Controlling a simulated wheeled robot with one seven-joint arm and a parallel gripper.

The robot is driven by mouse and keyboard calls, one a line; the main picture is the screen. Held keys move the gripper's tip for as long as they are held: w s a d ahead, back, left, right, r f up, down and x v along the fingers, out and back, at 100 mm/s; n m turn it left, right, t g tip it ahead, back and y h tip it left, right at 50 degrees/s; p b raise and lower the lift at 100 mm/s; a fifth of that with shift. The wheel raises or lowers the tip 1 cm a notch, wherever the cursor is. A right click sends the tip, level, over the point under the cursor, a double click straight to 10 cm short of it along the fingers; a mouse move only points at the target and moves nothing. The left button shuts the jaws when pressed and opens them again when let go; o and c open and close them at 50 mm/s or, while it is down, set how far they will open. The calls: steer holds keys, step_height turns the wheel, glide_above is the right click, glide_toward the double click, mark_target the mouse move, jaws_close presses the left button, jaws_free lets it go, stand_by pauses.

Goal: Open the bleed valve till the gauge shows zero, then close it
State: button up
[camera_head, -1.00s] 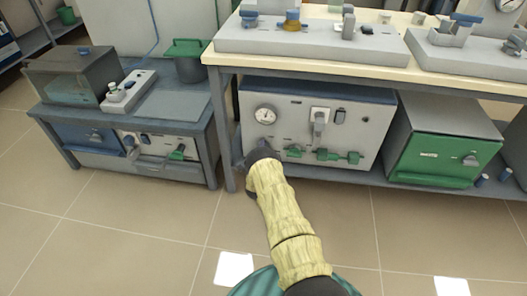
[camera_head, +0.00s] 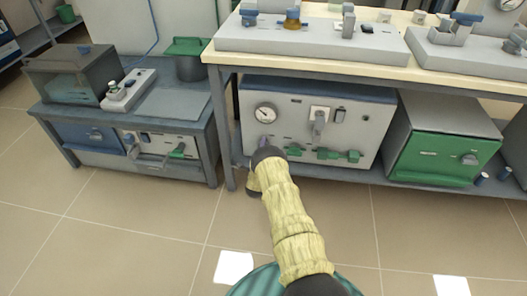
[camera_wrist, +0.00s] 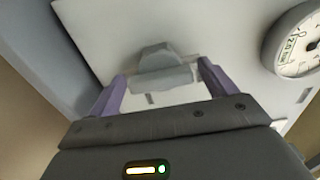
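The round white gauge (camera_head: 265,114) is on the upper left of the grey front panel of a unit under the bench. It also shows at the right edge of the wrist view (camera_wrist: 298,42); I cannot read its needle surely. A grey knob (camera_wrist: 162,68), apparently the bleed valve, stands out from the panel in the wrist view. My gripper (camera_wrist: 161,76) is open, with one purple finger on each side of the knob. Small gaps seem to show between fingers and knob. In the head view my wrist hides most of the gripper and the knob.
The same panel has a grey lever (camera_head: 319,122) and green valve handles (camera_head: 328,154) right of my wrist. A green-fronted furnace (camera_head: 432,150) stands to the right. A low table (camera_head: 205,130) with other equipment is at left.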

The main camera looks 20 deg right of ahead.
steer(key=p+v, duration=0.6)
steer(key=v, duration=1.1)
steer(key=shift+s, duration=0.2)
steer(key=shift+a, duration=0.15)
